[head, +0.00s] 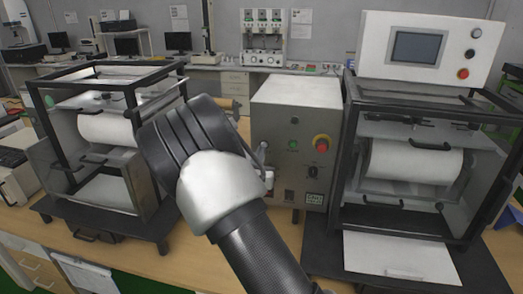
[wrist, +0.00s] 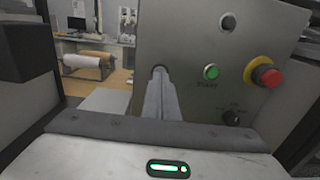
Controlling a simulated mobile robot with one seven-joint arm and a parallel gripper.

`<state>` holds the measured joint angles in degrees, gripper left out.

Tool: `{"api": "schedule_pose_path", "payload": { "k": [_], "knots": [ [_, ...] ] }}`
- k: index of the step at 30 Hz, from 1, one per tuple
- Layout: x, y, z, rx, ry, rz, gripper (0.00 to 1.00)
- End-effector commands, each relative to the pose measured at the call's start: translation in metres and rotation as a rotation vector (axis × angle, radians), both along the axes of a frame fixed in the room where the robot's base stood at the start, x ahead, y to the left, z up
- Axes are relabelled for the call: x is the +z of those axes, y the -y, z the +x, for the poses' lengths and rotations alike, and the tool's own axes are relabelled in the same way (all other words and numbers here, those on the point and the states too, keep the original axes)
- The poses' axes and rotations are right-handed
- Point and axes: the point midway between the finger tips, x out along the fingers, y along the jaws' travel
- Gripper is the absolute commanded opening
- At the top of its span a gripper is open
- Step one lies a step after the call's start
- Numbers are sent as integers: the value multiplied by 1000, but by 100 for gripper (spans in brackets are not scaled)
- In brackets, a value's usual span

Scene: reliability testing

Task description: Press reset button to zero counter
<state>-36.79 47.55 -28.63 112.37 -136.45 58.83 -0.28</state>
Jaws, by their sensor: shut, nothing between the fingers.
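The grey control box (head: 275,108) stands on the bench between two framed machines. In the wrist view its front panel (wrist: 190,45) carries a green button (wrist: 211,72) labelled START, a red mushroom knob (wrist: 270,77) on a yellow ring, a black rotary knob (wrist: 231,117) and a dark round button (wrist: 228,23) at the top. My gripper (wrist: 160,78) is shut and empty. Its tips are at the panel's left part, left of the green button, over a dark round spot that they partly hide. I cannot tell whether they touch it. No reset label or counter is readable.
A framed drum machine (head: 110,130) stands left of the box. Another machine (head: 415,165), with a screen (head: 417,46) and buttons above it, stands close on the right. Bare wooden bench (head: 190,262) shows in front. A back bench holds monitors and instruments.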

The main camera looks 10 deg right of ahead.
Motion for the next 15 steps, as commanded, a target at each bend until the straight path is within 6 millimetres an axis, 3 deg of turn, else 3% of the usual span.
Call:
{"api": "schedule_pose_path", "payload": {
  "k": [6, 15],
  "knots": [
    [0, 7, 16, 0, 0, 1, 0],
    [0, 7, 17, 0, 0, 1, 0]
  ]
}}
